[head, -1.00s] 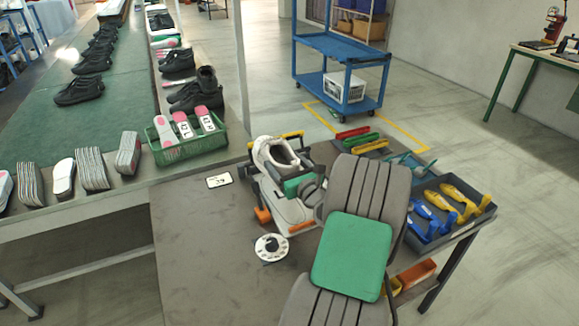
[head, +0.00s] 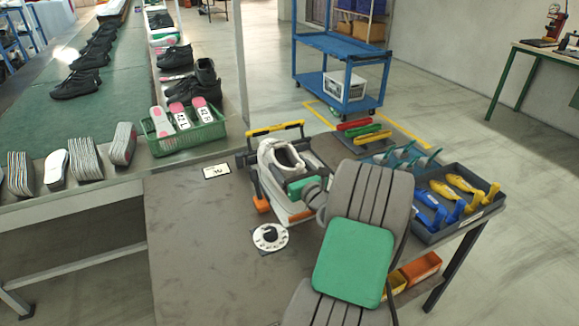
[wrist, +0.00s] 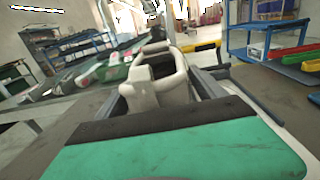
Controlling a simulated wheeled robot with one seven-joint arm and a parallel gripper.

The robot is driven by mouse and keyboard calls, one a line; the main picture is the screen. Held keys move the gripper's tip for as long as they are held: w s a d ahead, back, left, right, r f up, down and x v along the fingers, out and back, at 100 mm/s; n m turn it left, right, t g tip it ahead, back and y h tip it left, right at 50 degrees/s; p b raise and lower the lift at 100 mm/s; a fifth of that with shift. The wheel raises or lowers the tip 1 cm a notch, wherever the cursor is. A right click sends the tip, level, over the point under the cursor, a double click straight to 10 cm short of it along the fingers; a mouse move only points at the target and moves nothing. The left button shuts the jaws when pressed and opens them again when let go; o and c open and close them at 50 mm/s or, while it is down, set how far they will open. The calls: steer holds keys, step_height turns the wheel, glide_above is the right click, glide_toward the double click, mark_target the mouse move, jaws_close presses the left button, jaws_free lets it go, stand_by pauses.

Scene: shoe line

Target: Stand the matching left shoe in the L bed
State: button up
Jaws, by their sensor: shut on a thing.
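A white shoe (head: 268,163) is in my gripper (head: 303,187), whose green-padded end is at its near side. The shoe is roughly upright with its opening up. It is at a dark carrier (head: 256,183) with a yellow handle and orange end pieces, low over or in it. I cannot tell whether its sole touches the bed, and no L mark is readable. In the wrist view the white shoe (wrist: 150,92) stands just beyond the green-and-black gripper part (wrist: 190,148), with dark carrier walls beside it. The fingertips are mostly hidden.
A round white dial (head: 269,237) and a small card (head: 216,171) lie on the table. A green crate of insoles (head: 205,135) stands behind left. A grey tray of blue and yellow tools (head: 480,208) is at right. The table's left front is clear.

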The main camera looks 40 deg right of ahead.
steer(key=shift+f+b, duration=1.35)
steer(key=shift+f, duration=1.15)
steer(key=o, duration=1.5)
steer(key=shift+o, duration=1.2)
steer(key=shift+f, duration=0.1)
step_height(320, 180, up, 10)
steer(key=p, duration=1)
steer(key=shift+p, duration=0.4)
